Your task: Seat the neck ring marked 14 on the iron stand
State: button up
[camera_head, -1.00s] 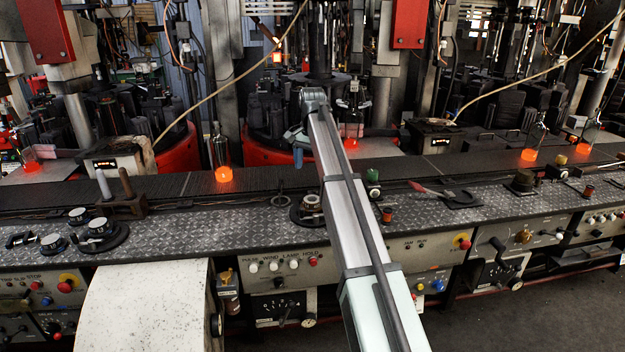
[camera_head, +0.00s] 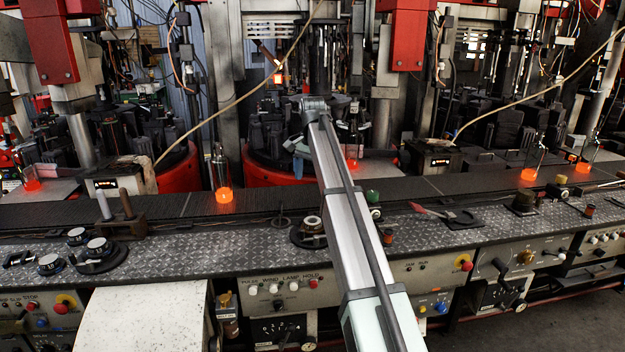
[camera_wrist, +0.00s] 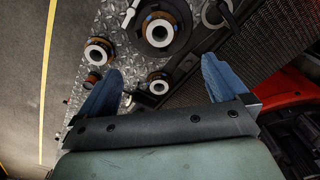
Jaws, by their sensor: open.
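My gripper (camera_wrist: 160,66) is open in the wrist view, blue fingers spread with nothing gripped. The head view shows a pale ring (camera_head: 312,223) on a dark base beside my arm. At left are ring-like pieces (camera_head: 77,236), (camera_head: 50,264) and one (camera_head: 98,246) on a dark base. I cannot read any 14 or tell which base is the iron stand.
The patterned metal bench (camera_head: 230,255) has clear room left of my arm. A thin dark ring (camera_head: 281,222) lies near its back edge. A dark rod holder (camera_head: 125,222) stands at left. The dark conveyor (camera_head: 180,208) carries a glowing orange glass (camera_head: 223,190).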

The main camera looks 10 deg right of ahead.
jog(key=shift+r, duration=2.75)
jog(key=s+a+f+n+t+y, duration=0.1)
jog(key=s+a+f, duration=0.4)
jog(key=s+f, duration=0.6)
jog(key=s+a+f+n+t+y, duration=0.1)
jog(key=s+a+f, duration=0.4)
jog(key=s+f, duration=0.65)
jog(key=s+d+f+n+g+h, duration=0.1)
jog(key=s+d+f, duration=0.2)
jog(key=f, duration=1.1)
jog(key=s+d+f+n+g, duration=0.1)
jog(key=s+d+f+g, duration=0.15)
jog(key=f, duration=1.15)
jog(key=s+d+f+n+g, duration=0.1)
jog(key=s+d+f, duration=0.1)
jog(key=s+f, duration=0.6)
jog(key=s+d+f+n+g, duration=0.2)
jog(key=s+f, duration=0.6)
jog(key=s, duration=0.7)
jog(key=s+d+f+n+g+h, duration=0.1)
jog(key=s+d+f+n+g, duration=0.1)
jog(key=s+f, duration=0.6)
jog(key=s, duration=0.4)
jog(key=shift+s+d+f, duration=0.15)
jog(key=shift+s+d, duration=0.1)
jog(key=shift+d, duration=0.1)
